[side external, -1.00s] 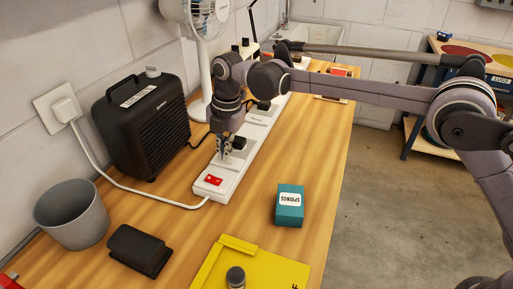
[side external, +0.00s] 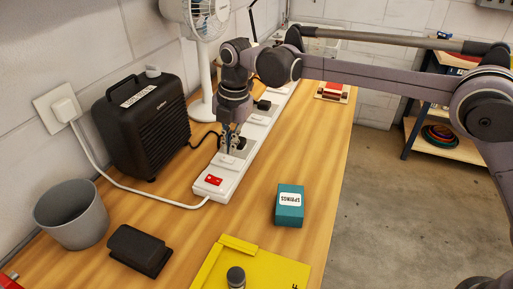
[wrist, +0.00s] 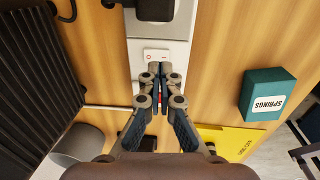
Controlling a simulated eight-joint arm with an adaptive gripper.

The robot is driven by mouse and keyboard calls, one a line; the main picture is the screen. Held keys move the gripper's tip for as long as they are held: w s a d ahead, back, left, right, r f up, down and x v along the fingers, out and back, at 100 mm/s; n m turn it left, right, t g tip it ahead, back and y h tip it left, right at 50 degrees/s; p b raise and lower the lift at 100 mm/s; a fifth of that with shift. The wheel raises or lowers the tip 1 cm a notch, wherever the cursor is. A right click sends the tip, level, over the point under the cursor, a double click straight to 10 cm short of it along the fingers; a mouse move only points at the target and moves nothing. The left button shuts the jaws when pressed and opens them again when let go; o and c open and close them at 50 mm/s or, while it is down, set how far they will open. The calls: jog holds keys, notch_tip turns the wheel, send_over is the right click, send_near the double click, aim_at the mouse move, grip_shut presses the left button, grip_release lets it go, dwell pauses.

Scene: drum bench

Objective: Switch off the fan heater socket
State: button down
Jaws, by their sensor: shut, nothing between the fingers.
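The black fan heater (side external: 148,125) stands on the left of the bench against the wall. A white power strip (side external: 228,185) runs along the bench beside it, with a red switch (side external: 213,181) at its near end. My gripper (side external: 229,153) points down over the strip's near socket, shut and empty. In the wrist view its fingertips (wrist: 159,70) lie just below a small white rocker switch (wrist: 157,55) with a red mark on its left. A black plug (wrist: 153,8) sits in the socket above that switch. I cannot tell whether the fingertips touch the strip.
A teal box (side external: 289,205) labelled SPRINGS stands right of the strip. A yellow tray (side external: 265,268), a black block (side external: 140,250) and a grey cup (side external: 72,214) are at the front. A white fan (side external: 200,60) stands behind. Bare wood lies between strip and box.

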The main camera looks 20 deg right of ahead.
aim_at(225, 157)
notch_tip(225, 157, up, 11)
jog(key=s+d, duration=0.1)
dwell(0.3)
jog(key=shift+w+a+r, duration=0.25)
jog(key=shift+w+a, duration=0.15)
jog(key=shift+w, duration=0.2)
dwell(0.3)
jog(key=f, duration=0.9)
jog(key=w+a+f, duration=0.1)
jog(key=f, duration=0.4)
jog(key=shift+w+a, duration=0.1)
jog(key=shift+a+f, duration=0.1)
jog(key=shift+f, duration=0.15)
